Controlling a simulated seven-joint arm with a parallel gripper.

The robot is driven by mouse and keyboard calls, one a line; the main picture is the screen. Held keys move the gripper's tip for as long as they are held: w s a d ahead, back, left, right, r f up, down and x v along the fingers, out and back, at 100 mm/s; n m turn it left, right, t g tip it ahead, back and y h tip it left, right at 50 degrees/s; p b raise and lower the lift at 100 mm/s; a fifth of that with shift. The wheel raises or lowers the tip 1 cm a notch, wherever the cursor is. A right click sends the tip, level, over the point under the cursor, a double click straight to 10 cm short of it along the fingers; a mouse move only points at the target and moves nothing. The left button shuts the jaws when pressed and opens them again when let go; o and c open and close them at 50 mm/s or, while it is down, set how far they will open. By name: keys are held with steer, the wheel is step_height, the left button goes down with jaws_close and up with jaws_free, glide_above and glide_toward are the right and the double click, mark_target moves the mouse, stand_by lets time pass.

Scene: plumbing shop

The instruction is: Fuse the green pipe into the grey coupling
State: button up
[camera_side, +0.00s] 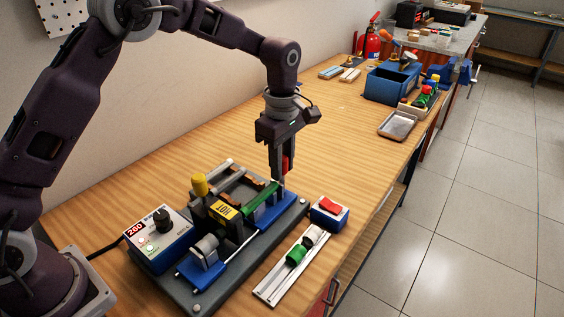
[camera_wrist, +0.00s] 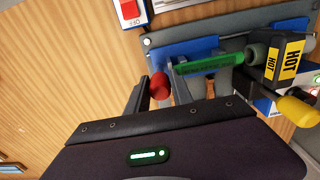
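The green pipe (camera_side: 262,197) lies in the blue clamp on the far side of the fusion machine. In the wrist view, the green pipe (camera_wrist: 208,65) runs from near my fingers towards the black heater. The grey coupling (camera_side: 206,249) sits in the blue clamp on the heater's near side. The heater (camera_side: 223,210), labelled HOT, stands between the two. My gripper (camera_side: 281,172) points down at the machine's far end. Its fingers are on both sides of a red knob (camera_wrist: 159,85) and appear shut on it. The knob's lower part is hidden.
A control box (camera_side: 160,235) reading 260 stands left of the machine. A yellow knob (camera_side: 200,184) tops the heater's handle. A red-switched box (camera_side: 329,211) and a white tray (camera_side: 270,291) with green and grey pieces are on the right.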

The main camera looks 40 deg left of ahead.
mark_target(273, 183)
steer(key=c, duration=0.4)
steer(key=shift+s, duration=1.55)
steer(key=shift+o, duration=0.3)
